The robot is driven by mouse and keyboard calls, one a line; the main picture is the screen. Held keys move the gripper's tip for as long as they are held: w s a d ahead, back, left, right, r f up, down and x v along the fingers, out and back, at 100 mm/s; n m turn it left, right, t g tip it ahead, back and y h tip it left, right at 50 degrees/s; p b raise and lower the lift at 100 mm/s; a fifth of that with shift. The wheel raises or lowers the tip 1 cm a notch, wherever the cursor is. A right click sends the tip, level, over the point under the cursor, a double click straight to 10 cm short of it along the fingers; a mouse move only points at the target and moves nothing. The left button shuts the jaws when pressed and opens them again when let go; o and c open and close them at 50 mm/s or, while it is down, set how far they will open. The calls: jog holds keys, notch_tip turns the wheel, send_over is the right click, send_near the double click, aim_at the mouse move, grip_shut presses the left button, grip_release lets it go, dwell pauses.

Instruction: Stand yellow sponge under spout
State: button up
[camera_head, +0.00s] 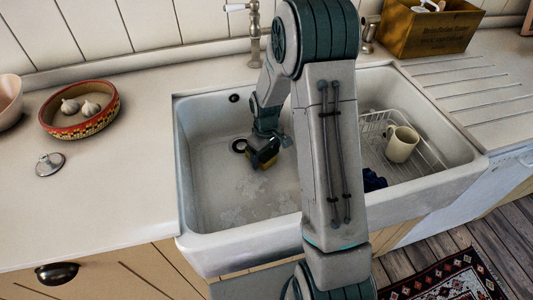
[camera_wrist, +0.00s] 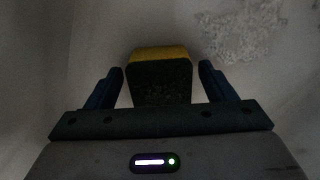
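The yellow sponge (camera_wrist: 160,82), yellow on one side with a dark green-black face, is between the two fingers of my gripper (camera_wrist: 160,68) in the wrist view. A narrow gap shows between the sponge and each finger, so the gripper looks open around it. In the head view, my gripper (camera_head: 266,144) is low in the sink's left basin, with a little of the sponge (camera_head: 263,163) showing at its tip. Whether the sponge touches the basin floor is unclear. The tap (camera_head: 254,38) stands behind the sink; its spout is partly hidden by my arm.
The white sink (camera_head: 205,245) has a drain (camera_head: 239,146) beside my gripper. A wire rack (camera_head: 420,160) with a cream mug (camera_head: 401,144) and a dark blue item (camera_head: 373,180) fill the right side. A patterned bowl (camera_head: 75,124) with garlic stands on the left counter.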

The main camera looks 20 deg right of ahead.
notch_tip(320, 180, up, 13)
jog(key=s+r+m+t+p, duration=0.1)
jog(key=s+r+m+p, duration=0.1)
jog(key=s+r, duration=0.5)
jog(key=s+a+r+m+t+p, duration=0.1)
jog(key=s+r+m+p, duration=0.2)
jog(key=s+r, duration=0.4)
jog(key=s+m, duration=0.1)
jog(key=s, duration=0.6)
jog(key=shift+s+r+t+p, duration=0.3)
jog(key=shift+r+t+p, duration=0.05)
jog(key=shift+t, duration=0.05)
